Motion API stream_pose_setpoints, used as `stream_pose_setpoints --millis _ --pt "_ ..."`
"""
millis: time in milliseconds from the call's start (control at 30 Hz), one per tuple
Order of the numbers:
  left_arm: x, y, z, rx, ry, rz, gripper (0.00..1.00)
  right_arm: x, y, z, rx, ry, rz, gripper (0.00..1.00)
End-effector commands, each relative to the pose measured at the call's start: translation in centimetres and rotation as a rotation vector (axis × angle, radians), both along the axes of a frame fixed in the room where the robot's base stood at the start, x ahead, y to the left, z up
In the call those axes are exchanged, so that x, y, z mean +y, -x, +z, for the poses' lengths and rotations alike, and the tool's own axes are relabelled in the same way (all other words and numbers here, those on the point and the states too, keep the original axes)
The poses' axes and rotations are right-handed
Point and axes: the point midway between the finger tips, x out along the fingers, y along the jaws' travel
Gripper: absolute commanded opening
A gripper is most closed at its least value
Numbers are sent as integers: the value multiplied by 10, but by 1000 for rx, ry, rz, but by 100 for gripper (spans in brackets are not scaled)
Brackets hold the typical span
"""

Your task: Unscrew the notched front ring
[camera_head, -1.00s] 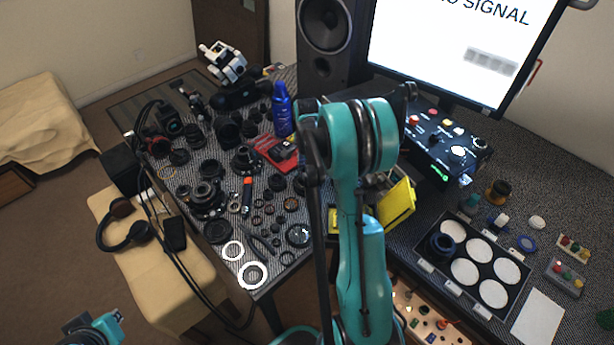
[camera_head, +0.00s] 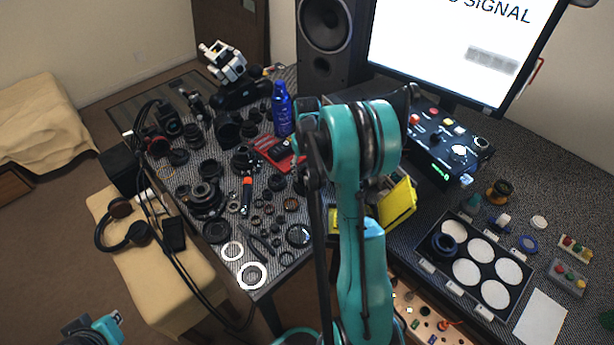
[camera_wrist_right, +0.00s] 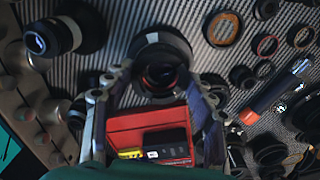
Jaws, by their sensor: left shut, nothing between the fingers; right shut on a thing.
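A dark round lens (camera_wrist_right: 160,62) faces the right wrist camera, with a ringed front edge around a darker hollow middle. My right gripper (camera_wrist_right: 160,84) has one finger on each side of this lens and is shut on its rim. Notches on the front ring are too small to tell. In the head view the lens (camera_head: 244,159) sits among dark parts on the striped mat; my right arm hides most of the right gripper there. My left gripper (camera_head: 112,320) is at the bottom left corner, shut and empty, away from the table.
A red tray (camera_wrist_right: 125,124) holding a black and yellow item lies just below the lens. A white-and-black barrel (camera_wrist_right: 52,37) and several loose rings crowd around. A blue bottle (camera_head: 282,108) stands behind. A tray with white discs (camera_head: 447,281) is at the right.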

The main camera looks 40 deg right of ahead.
Motion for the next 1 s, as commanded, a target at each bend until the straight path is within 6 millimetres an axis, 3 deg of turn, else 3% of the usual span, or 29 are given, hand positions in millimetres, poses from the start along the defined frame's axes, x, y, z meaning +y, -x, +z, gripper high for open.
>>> stream_pose_setpoints --millis 1000 --pt "0 0 20 0 0 0 0 0 0 29 0 0 -6 15"
